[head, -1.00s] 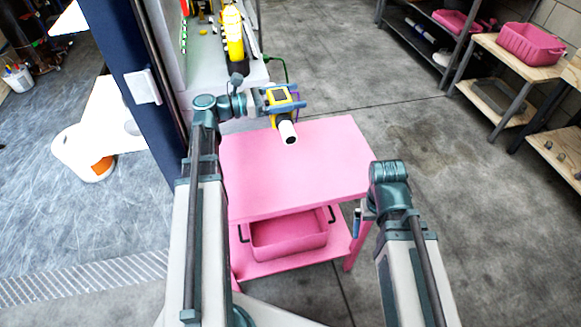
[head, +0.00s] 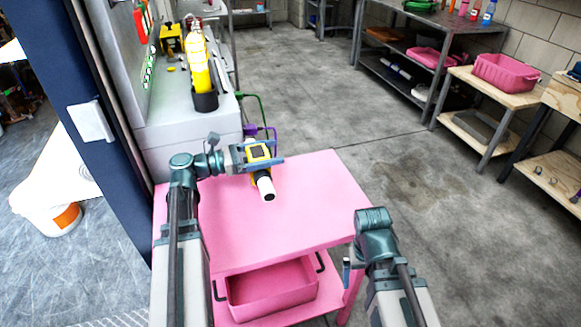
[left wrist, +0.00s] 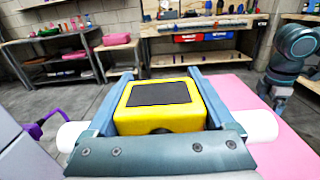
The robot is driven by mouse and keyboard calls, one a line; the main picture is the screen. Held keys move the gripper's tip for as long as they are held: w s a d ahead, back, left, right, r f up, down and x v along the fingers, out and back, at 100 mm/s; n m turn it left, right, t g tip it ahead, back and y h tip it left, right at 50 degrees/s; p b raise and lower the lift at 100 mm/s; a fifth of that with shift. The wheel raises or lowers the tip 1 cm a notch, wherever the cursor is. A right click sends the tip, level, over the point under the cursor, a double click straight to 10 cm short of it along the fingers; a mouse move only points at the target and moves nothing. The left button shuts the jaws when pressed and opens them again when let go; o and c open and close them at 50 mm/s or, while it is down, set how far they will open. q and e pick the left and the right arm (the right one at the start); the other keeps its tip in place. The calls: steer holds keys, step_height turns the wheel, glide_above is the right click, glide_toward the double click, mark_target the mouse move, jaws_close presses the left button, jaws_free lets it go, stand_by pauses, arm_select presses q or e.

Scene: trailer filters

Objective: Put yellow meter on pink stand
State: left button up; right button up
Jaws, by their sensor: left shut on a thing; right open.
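The yellow meter (head: 259,153), with a dark screen and a white cylindrical end, is held by my left gripper (head: 262,162). In the left wrist view the yellow meter (left wrist: 160,106) sits between the two blue-grey fingers of my left gripper (left wrist: 160,95), with white ends sticking out on both sides. The pink stand (head: 310,200) is a table with a flat, empty top and a lower shelf. The meter appears over its back left part; I cannot tell the height gap. My right gripper (head: 347,270) is mostly hidden by its arm, at the stand's right side.
A pink bin (head: 272,288) is on the stand's lower shelf. A grey counter (head: 190,125) with a yellow bottle (head: 202,75) stands behind left. A wooden bench with a pink crate (head: 503,72) and a dark shelf unit (head: 400,60) are at right. The floor between is clear.

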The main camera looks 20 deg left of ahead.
arm_select(q)
steer(key=w+d+f+b, duration=0.1)
steer(key=w+d, duration=0.1)
steer(key=w+d+f+b, duration=0.2)
steer(key=w, duration=0.1)
steer(key=w+d+f+b, duration=0.1)
steer(key=w+d+f, duration=0.1)
steer(key=w+d, duration=0.1)
steer(key=shift+w+d+b, duration=0.1)
steer(key=shift+w+b, duration=0.05)
steer(key=shift+b, duration=0.15)
steer(key=shift+r, duration=0.2)
steer(key=shift+f, duration=0.1)
steer(key=o, duration=1.2)
steer(key=shift+o, duration=0.6)
